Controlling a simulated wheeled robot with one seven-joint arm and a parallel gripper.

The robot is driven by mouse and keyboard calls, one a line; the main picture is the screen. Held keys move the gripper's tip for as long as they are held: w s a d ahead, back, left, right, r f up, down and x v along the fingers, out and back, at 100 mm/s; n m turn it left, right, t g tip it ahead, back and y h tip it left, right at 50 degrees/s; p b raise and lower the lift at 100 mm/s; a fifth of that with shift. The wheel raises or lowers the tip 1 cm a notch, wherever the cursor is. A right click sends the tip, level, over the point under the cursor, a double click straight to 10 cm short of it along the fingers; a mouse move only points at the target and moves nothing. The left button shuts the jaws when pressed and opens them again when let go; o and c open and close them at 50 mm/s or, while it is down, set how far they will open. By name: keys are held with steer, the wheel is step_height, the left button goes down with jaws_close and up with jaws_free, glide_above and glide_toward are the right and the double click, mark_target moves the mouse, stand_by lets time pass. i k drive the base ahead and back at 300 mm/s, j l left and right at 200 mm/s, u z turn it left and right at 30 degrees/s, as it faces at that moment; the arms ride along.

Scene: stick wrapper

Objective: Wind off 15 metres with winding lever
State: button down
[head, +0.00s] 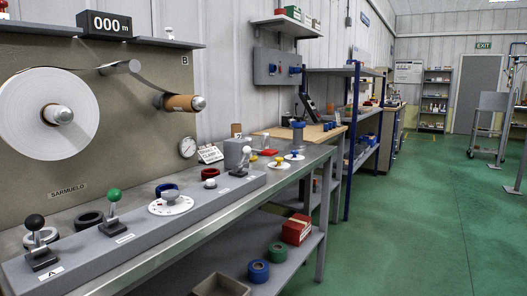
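The counter (105,24) at the top left reads 000 m. Below it, a large white roll (30,112) sits on the panel, and a brown core (178,102) is on a spindle to its right. On the grey console (140,232) stand a black-knobbed lever (36,240) at the left, a green-knobbed lever (113,212) right of it, and a white-knobbed lever (242,160) near the far end. All three look roughly upright. My gripper is not in view.
A round gauge (187,147) and small sign (210,154) stand behind. The shelf below holds tape rolls (259,271) and a red box (296,229). The green floor (410,220) at the right is clear.

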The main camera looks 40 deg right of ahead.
mark_target(268, 153)
steer(key=z, duration=1.6)
steer(key=i+j, duration=0.25)
steer(key=i, duration=0.15)
steer(key=i+j, duration=0.2)
steer(key=i, duration=0.2)
steer(key=z, duration=0.05)
